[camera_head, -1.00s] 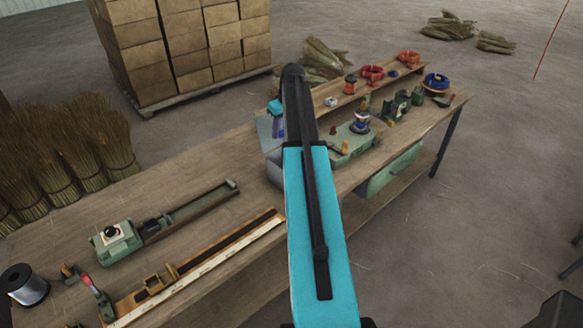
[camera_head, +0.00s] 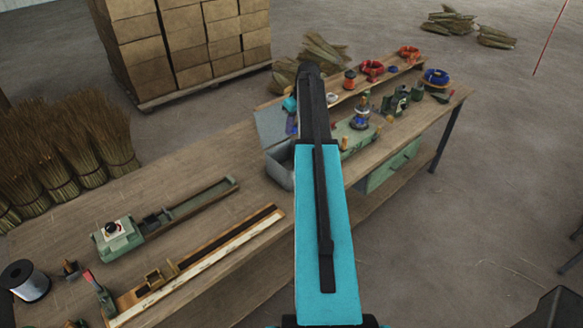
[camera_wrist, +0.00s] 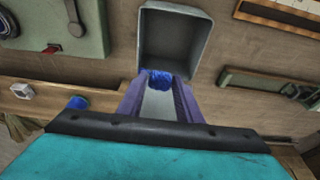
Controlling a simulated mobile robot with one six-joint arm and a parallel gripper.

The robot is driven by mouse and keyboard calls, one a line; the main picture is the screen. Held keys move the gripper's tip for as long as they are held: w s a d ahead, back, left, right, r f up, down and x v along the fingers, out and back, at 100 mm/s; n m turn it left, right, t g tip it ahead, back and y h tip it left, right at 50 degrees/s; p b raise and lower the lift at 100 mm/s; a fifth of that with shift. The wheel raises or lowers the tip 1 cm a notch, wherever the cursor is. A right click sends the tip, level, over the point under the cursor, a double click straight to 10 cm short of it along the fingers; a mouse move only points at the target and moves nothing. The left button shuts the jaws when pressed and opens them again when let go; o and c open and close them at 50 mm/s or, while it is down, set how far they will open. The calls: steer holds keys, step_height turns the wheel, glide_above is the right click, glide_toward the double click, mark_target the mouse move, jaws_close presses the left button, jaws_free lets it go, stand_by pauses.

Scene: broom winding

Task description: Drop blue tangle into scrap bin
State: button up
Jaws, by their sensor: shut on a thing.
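My gripper (camera_wrist: 157,88) has two purple fingers, shut on a small blue tangle (camera_wrist: 158,77) at their tips in the wrist view. The tangle overlaps the near edge of the grey open scrap bin (camera_wrist: 205,42), whose visible inside looks empty. I cannot tell how high the tangle is above the bin. In the head view the bin (camera_head: 277,170) sits on the bench beside my arm, partly hidden by it.
The wooden bench (camera_head: 180,170) carries a green winding machine (camera_head: 357,138) right of the bin and a green slotted fixture (camera_head: 118,238) to the left. A blue coil (camera_head: 435,77) and red coils (camera_head: 371,71) stand at the far right. Bare bench lies left of the bin.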

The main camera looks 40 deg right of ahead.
steer(key=shift+f+b, duration=0.95)
steer(key=shift+f, duration=1.5)
steer(key=o, duration=1.1)
steer(key=shift+r, duration=0.1)
steer(key=b+v, duration=0.4)
steer(key=v, duration=0.9)
steer(key=shift+r, duration=0.3)
steer(key=shift+s, duration=0.1)
